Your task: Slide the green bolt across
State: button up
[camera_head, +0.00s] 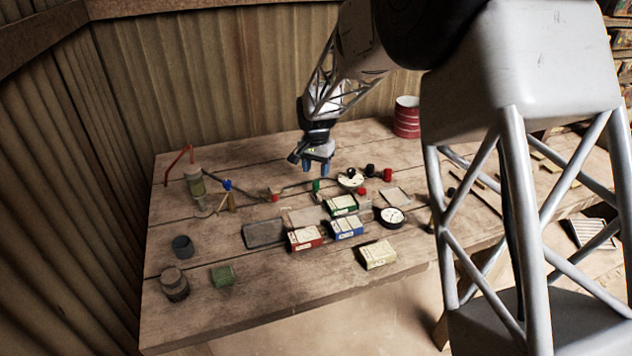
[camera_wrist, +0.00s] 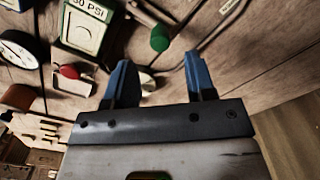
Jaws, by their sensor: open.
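The green bolt knob (camera_head: 316,186) stands up from the table near its middle, behind the coloured boxes. In the wrist view the green knob (camera_wrist: 159,38) shows at the end of a dark rod, beyond the gap between my fingertips. My gripper (camera_head: 317,170) points down above and slightly behind the knob in the head view. Its two blue fingers are apart with nothing between them; they also show in the wrist view (camera_wrist: 158,66). I see no contact with the knob. The bolt's guide is too small to make out clearly.
A green box (camera_head: 341,204), a blue box (camera_head: 347,228), a red box (camera_head: 305,238) and a cream box (camera_head: 378,254) lie in front. A round gauge (camera_head: 392,217) and red knob (camera_head: 361,192) are to the right.

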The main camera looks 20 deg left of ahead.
aim_at(316, 181)
jog(key=shift+f, duration=2.55)
grip_shut()
